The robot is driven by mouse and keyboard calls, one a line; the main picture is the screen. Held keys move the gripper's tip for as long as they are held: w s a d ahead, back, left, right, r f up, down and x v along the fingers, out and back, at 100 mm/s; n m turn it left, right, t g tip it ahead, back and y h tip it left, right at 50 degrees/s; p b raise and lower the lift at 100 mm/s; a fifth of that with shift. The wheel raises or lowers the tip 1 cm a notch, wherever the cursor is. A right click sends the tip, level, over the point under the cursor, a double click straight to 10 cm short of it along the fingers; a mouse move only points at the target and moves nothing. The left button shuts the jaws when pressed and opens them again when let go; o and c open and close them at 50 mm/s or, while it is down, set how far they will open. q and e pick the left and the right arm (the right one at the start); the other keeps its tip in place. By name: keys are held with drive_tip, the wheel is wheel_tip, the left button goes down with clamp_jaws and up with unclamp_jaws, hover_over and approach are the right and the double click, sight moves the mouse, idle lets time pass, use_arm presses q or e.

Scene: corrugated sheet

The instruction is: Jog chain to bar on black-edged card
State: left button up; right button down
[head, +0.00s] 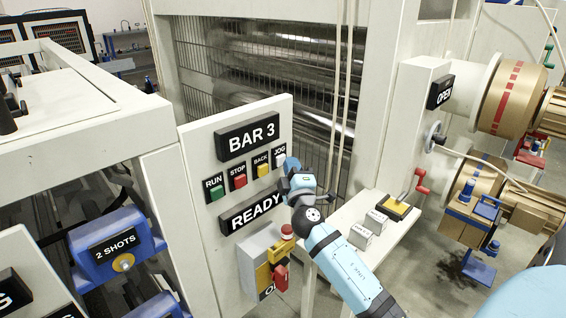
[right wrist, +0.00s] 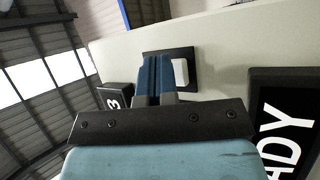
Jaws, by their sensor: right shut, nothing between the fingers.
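The pale control panel (head: 200,142) carries a black display (head: 247,141) reading "BAR 3" and a lower display (head: 252,213) reading "READY". The white JOG button (head: 279,159) is rightmost in the button row. My right gripper (head: 290,165) is shut and empty, its tips at the JOG button. In the right wrist view, the shut blue fingers (right wrist: 156,62) lie over the black button plate, beside the white button (right wrist: 180,72). I cannot tell whether they touch it. My left gripper is out of view. I cannot make out the chain or a black-edged card for sure.
Green RUN (head: 216,192), red STOP (head: 239,178) and yellow BACK (head: 262,166) buttons sit left of JOG. A grey box (head: 258,258) with a red knob is below. Large rollers stand behind wire mesh.

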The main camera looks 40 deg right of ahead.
idle(0.4)
drive_tip(key=shift+s, duration=0.75)
drive_tip(key=s, duration=0.5)
drive_tip(key=shift+d+b, duration=0.25)
drive_tip(key=shift+b, duration=0.05)
idle(0.6)
